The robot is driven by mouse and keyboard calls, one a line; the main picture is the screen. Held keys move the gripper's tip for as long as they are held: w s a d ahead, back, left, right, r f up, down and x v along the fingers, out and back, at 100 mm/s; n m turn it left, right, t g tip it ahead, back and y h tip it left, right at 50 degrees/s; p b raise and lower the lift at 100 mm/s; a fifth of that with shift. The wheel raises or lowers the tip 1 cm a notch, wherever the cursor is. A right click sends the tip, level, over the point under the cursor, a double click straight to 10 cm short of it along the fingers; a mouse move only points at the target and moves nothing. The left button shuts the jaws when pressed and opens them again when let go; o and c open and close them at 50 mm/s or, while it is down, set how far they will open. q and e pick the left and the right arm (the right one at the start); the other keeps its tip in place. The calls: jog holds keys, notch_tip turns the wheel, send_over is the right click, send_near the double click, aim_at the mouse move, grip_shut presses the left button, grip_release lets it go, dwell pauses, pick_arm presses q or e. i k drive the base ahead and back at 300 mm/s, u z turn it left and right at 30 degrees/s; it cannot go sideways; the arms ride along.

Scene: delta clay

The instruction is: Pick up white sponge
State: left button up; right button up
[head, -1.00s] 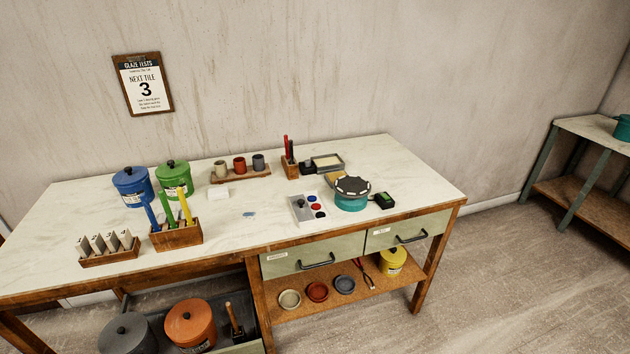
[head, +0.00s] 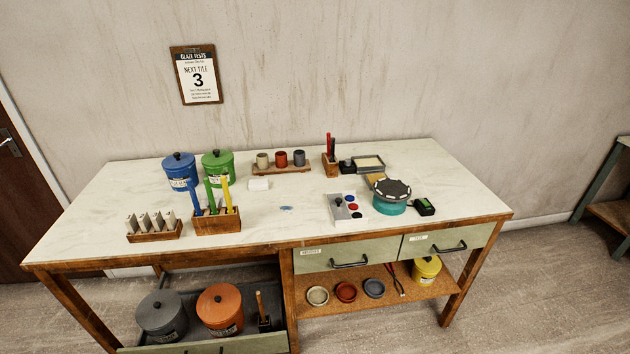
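A small white block that looks like the white sponge (head: 259,184) lies flat on the pale worktop (head: 300,220). Neither of my grippers shows in the head view.
A wooden holder with coloured tools (head: 217,222) and a rack of pale tiles (head: 154,234) stand at the front left. A blue pot (head: 181,172) stands at the back left. A lower left drawer (head: 200,345) is open.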

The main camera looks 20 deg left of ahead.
aim_at(262, 184)
jog(key=u, duration=0.2)
jog(key=i, duration=1.15)
jog(key=u, duration=0.15)
